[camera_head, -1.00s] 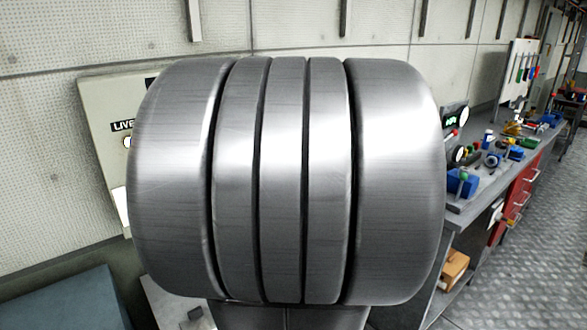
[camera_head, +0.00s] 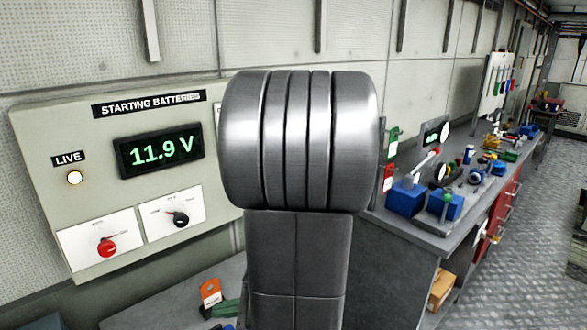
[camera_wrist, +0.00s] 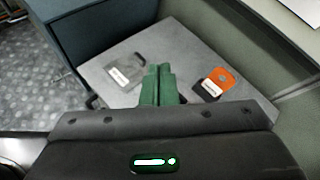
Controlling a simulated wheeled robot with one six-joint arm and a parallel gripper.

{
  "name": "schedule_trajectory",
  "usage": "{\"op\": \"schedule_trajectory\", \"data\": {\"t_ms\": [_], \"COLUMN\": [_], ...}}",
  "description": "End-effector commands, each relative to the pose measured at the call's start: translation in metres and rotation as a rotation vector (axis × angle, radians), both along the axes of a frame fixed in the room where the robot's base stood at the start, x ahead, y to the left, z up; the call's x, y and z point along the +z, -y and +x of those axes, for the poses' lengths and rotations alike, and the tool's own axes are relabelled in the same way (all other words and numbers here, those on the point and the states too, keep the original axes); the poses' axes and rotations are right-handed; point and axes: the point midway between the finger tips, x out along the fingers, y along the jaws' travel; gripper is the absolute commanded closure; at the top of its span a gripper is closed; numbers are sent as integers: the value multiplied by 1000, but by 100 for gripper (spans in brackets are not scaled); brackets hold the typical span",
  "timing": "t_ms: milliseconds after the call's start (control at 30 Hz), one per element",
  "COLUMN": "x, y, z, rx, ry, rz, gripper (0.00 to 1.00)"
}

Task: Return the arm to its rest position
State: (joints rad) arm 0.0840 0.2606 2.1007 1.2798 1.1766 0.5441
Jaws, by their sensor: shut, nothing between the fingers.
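My gripper (camera_wrist: 157,84) shows in the wrist view as two green fingers side by side, shut with nothing between them. The fingers point over a small grey table (camera_wrist: 190,48). In the head view my metallic arm joint and the link below it fill the middle and hide most of the gripper.
On the small table lie an orange and black tag-like item (camera_wrist: 221,80) and a grey outlined item with a white label (camera_wrist: 122,74). A battery panel (camera_head: 60,130) reading 11.9 V stands left of my arm. A cluttered workbench (camera_head: 420,235) is at the right.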

Motion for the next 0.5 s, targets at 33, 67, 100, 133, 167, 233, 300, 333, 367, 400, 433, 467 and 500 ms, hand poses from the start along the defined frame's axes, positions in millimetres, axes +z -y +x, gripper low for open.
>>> {"op": "schedule_trajectory", "data": {"t_ms": [33,67,100,133,167,233,300,333,367,400,433,467,500], "x": [0,0,1,2,2,6,8,9,10,10,10,11,11], "y": [-3,-4,-5,-6,-6,-6,-5,-5,-5,-5,-5,-5,-5], "z": [3,5,9,12,14,20,24,25,26,27,27,27,27], "rx": [-10,-17,-29,-37,-44,-58,-66,-69,-71,-73,-73,-73,-74], "ry": [-15,-23,-24,-25,-26,-15,-7,-6,-4,-3,-2,-2,-2], "rz": [9,16,23,26,30,35,38,39,39,40,40,40,40], "gripper": [100,100,100,100,100,100,100,100,100,100,100,100,100]}}
